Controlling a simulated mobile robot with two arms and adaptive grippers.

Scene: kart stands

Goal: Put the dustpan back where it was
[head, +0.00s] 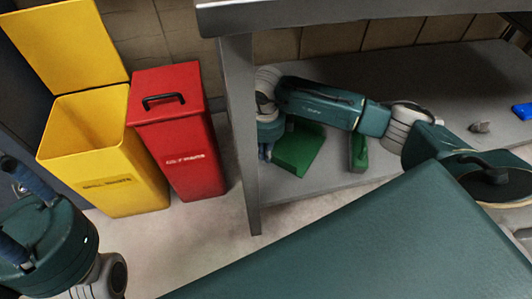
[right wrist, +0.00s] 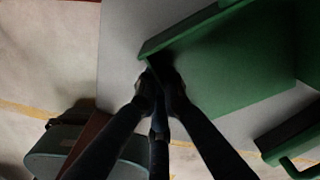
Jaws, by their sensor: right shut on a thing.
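The green dustpan (head: 300,148) lies on or just above the grey lower shelf, near its left post. It also shows large in the right wrist view (right wrist: 225,65). My right gripper (head: 266,153) is shut on the dustpan's edge, at the pan's left side in the head view. In the right wrist view my dark fingers (right wrist: 160,85) meet at the pan's near corner; the exact grip is dark. Dark blue parts at the end of my left arm (head: 28,180) show at the left edge, and their opening is unclear.
A second green object (head: 358,152) stands on the shelf (head: 440,85) to the right, partly behind my right arm. A yellow bin (head: 110,160) with its lid up and a closed red bin (head: 185,150) stand left of the shelf post (head: 243,130). A blue item (head: 522,111) lies far right.

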